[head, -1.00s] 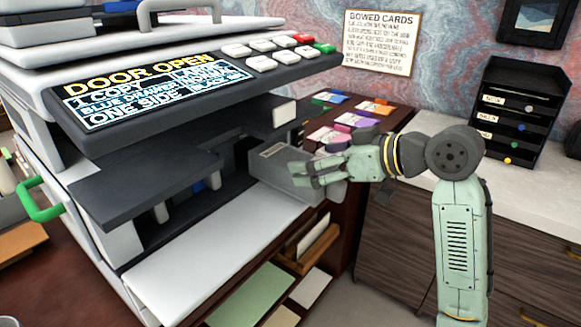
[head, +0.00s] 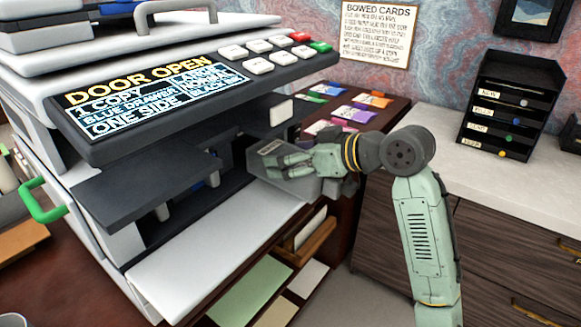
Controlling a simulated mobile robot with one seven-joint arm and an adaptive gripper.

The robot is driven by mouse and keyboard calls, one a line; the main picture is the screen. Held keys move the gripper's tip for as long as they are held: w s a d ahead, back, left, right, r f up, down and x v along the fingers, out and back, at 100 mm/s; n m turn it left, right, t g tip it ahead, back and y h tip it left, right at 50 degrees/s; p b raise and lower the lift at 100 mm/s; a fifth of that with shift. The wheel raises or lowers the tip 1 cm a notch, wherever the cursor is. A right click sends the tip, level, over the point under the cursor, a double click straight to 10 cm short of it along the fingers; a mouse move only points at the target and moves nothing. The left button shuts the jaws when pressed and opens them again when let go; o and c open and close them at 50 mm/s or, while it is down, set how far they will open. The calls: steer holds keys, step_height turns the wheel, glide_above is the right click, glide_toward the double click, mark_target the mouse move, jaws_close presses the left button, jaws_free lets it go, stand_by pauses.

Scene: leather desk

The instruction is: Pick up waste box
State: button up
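A grey, see-through box with a small label, which looks like the waste box (head: 300,186), sits at the right end of the copier's open bay. My gripper (head: 278,160) is at this box, reaching in from the right, with its fingers over the box's upper part. The fingers point left, toward the inside of the copier. They are small and overlap the box, so whether they touch or grip it is unclear. The box's far end is in the dark bay.
The copier (head: 190,255) has its white lower shelf in front and a dark panel (head: 145,188) jutting out at left. Coloured packets (head: 350,112) lie on the brown desk behind my gripper. A black tray rack (head: 510,105) stands on the pale counter at right.

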steer(key=c, duration=0.9)
steer(key=shift+o, duration=0.2)
steer(key=shift+r, duration=0.1)
